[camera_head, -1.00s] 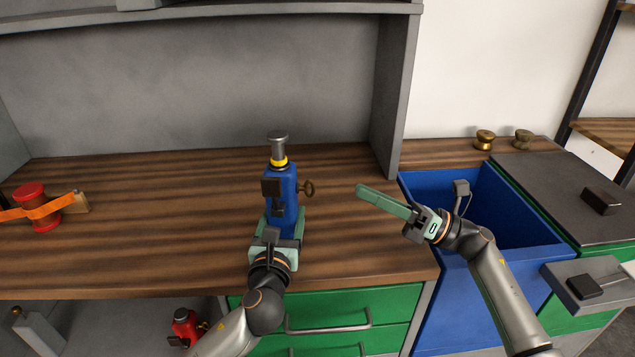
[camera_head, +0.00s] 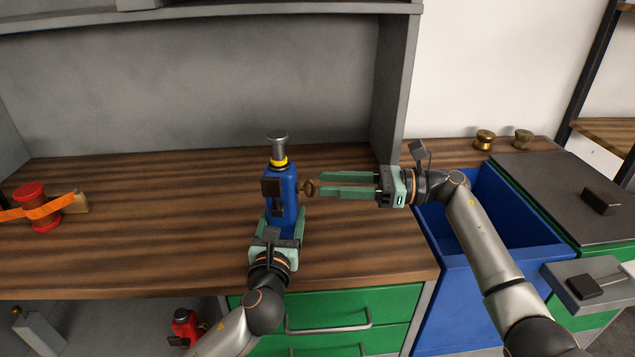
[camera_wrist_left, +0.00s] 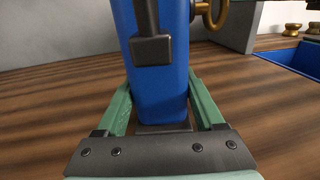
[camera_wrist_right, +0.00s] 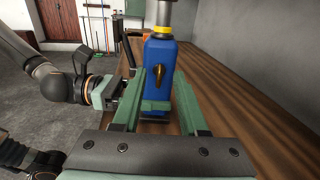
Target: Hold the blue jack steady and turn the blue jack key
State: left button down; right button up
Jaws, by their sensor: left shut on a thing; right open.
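The blue jack (camera_head: 281,190) stands upright on the wooden bench, with a yellow ring and a grey metal top. It also shows in the left wrist view (camera_wrist_left: 157,85) and the right wrist view (camera_wrist_right: 158,62). The brass blue jack key (camera_head: 308,187) sticks out of its right side; it shows edge-on in the right wrist view (camera_wrist_right: 157,76). My left gripper (camera_head: 282,222) is shut on the jack's lower body from the front. My right gripper (camera_head: 321,186) is open, its fingers pointing left, with the tips close to the key. I cannot tell whether they touch it.
A red spool with orange strap (camera_head: 38,208) lies at the bench's left. A red jack (camera_head: 185,327) sits on the shelf below. A blue bin (camera_head: 500,205) and a grey-topped cabinet (camera_head: 560,195) stand to the right. The bench behind the jack is clear.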

aim_at(308, 189)
jog(key=a, duration=0.3)
jog(key=shift+w+a, duration=0.1)
jog(key=shift+w, duration=0.2)
grip_shut()
dwell(0.4)
